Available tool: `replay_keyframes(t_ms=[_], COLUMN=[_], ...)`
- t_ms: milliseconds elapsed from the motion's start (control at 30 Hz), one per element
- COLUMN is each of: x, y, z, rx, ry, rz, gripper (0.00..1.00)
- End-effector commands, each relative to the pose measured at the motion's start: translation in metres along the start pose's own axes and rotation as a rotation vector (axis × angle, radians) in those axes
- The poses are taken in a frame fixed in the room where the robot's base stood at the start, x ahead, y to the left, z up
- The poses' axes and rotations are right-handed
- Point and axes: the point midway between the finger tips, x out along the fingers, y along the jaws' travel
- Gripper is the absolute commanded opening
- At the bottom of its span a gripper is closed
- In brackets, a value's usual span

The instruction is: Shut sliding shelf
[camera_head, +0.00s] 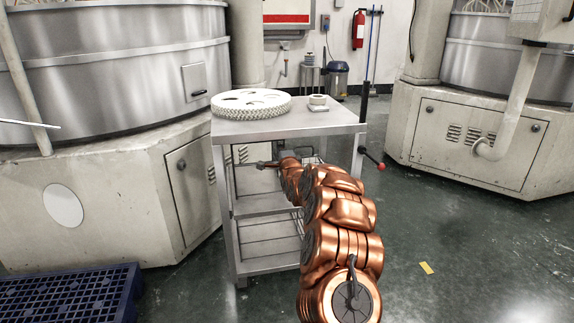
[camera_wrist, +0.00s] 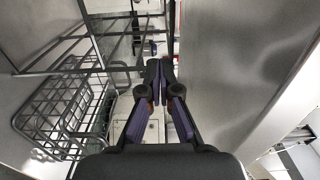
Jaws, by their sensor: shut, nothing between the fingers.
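A grey steel cart (camera_head: 345,120) stands in the middle of the head view, with a top and lower shelves. Its middle shelf (camera_head: 262,205) and bottom shelf (camera_head: 268,262) look flat and bare where they show; my arm hides their right parts. I cannot tell for sure which one slides or how far it is out. Contact with the panel cannot be told.
A wire basket (camera_wrist: 60,115) is left of the fingers in the wrist view. A white perforated disc (camera_head: 250,104) and a small ring (camera_head: 318,101) lie on the cart top. A blue pallet (camera_head: 70,297) is at lower left.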

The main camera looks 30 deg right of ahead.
Motion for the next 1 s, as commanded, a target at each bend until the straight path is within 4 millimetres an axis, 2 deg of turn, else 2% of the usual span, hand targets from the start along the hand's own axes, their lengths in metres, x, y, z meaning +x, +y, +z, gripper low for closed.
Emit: replay_keyframes(t_ms=[300,1000], x=[-0.031,-0.097], y=[0.001,0.001], z=[0.006,0.005], rx=[0.003,0.001], ry=[-0.006,-0.005], rz=[0.005,0.004], gripper=[0.0,0.0])
